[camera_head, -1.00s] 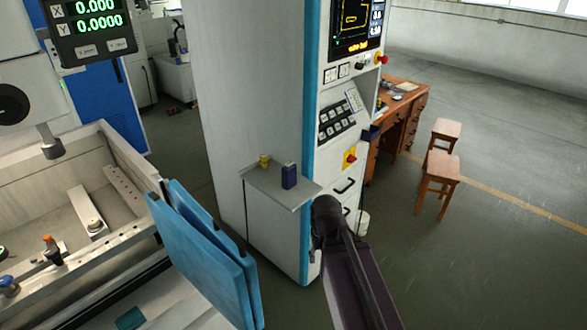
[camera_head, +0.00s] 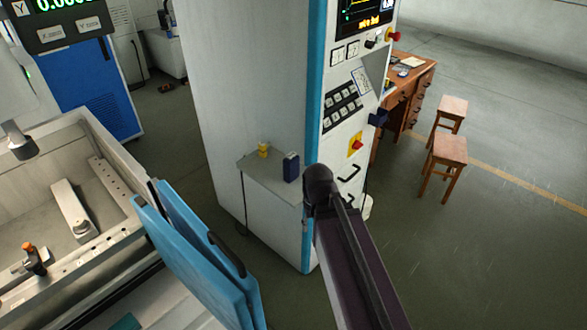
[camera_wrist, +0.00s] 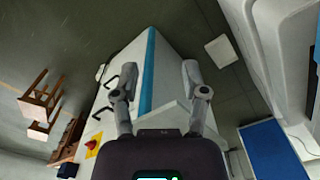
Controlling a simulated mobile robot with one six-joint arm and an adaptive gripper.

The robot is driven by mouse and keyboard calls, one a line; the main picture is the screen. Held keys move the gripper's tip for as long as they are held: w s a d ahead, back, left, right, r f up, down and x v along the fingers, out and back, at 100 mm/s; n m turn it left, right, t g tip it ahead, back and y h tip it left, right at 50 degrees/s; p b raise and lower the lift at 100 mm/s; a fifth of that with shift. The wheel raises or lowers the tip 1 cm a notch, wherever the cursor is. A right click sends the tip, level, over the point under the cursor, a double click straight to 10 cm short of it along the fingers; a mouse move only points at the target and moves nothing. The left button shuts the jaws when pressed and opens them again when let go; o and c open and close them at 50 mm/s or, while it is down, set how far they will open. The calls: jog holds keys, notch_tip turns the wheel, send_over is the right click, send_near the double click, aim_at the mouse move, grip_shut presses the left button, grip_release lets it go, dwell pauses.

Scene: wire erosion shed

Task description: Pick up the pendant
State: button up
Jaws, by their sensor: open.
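No thing in view is clearly recognisable as the pendant. A dark blue box (camera_head: 291,167) stands upright on a small grey shelf (camera_head: 262,183) at the side of the tall control cabinet (camera_head: 250,95). Another small dark item (camera_head: 378,117) sticks out from the cabinet's right edge; I cannot tell what it is. My gripper (camera_wrist: 158,80) is open and empty in the wrist view, its two fingers spread in front of the cabinet. In the head view my arm crosses the lower middle, and the gripper's fingers cannot be made out.
A small yellow item (camera_head: 263,149) stands on the shelf near the blue box. Blue panels (camera_head: 195,255) and a machine tank (camera_head: 75,175) are at left. A wooden desk (camera_head: 415,85) and two stools (camera_head: 448,150) stand at right. The floor at lower right is clear.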

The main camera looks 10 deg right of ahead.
jog(key=o, duration=0.5)
jog(key=shift+a, duration=0.15)
jog(key=m+t+h+b, duration=0.3)
jog(key=m+t+h, duration=0.5)
jog(key=m+h, duration=0.25)
send_near(289, 159)
jog(key=shift+w+a+r, duration=0.1)
jog(key=shift+w+r, duration=0.05)
jog(key=shift+r, duration=0.05)
jog(key=b+x, duration=0.4)
jog(key=x, duration=0.3)
jog(key=shift+w+f, duration=0.15)
jog(key=shift+f, duration=0.2)
jog(key=shift+w+d+f, duration=0.1)
jog(key=shift+w+d, duration=0.2)
jog(key=shift+d, duration=0.3)
